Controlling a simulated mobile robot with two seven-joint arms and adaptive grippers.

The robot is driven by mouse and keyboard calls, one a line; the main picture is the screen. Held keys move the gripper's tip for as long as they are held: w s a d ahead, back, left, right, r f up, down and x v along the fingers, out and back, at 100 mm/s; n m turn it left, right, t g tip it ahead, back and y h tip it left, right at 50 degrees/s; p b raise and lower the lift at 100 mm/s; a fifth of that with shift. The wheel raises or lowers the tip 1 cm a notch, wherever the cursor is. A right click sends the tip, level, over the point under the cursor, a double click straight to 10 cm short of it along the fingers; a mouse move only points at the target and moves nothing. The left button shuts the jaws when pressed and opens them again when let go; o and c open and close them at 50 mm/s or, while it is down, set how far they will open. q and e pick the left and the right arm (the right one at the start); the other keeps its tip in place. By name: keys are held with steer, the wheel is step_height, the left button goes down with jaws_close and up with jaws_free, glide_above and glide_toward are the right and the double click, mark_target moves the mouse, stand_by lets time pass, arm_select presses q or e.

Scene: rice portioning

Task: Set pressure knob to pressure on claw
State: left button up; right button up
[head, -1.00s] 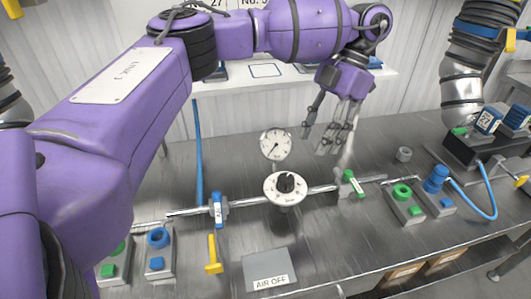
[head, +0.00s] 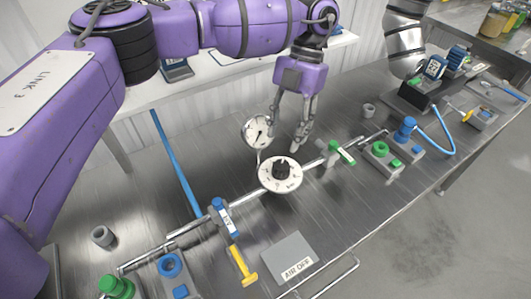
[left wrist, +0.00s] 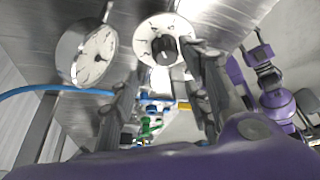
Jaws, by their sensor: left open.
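The pressure knob is a black knob (head: 281,169) on a round white dial (head: 268,182), on the pipe at the middle of the bench. It also shows at the top middle of the left wrist view (left wrist: 165,50). The marks on the dial are too small to read. My left gripper (head: 288,144) is open and empty, pointing down just behind and above the dial. In the left wrist view its fingers (left wrist: 158,85) stand apart, with the knob beyond them; I see no clear contact. My right gripper is not in view.
A round gauge (head: 257,132) stands close left of my left gripper. A blue-handled valve (head: 223,215) and a green-handled valve (head: 342,153) flank the dial along the pipe. An AIR OFF plate (head: 291,256) lies in front. A grey jointed arm (head: 405,35) stands at the back right.

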mark_target(279, 161)
arm_select(q)
steer(key=x, duration=0.3)
steer(key=p+x, duration=0.1)
steer(key=x, duration=0.2)
steer(key=shift+s+d+f, duration=0.15)
steer(key=shift+s+f, duration=0.05)
steer(key=shift+f, duration=0.15)
steer(key=shift+s+f, duration=0.1)
steer(key=shift+f, duration=0.15)
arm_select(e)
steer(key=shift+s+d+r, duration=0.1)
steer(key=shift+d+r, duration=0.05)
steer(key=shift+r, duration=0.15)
arm_select(q)
steer(key=c, duration=1)
steer(key=shift+r+n+p, duration=0.2)
steer(key=shift+n+p, duration=0.25)
steer(key=shift+n, duration=0.05)
steer(key=shift+f, duration=0.15)
steer(key=o, duration=0.8)
steer(key=shift+o, duration=1)
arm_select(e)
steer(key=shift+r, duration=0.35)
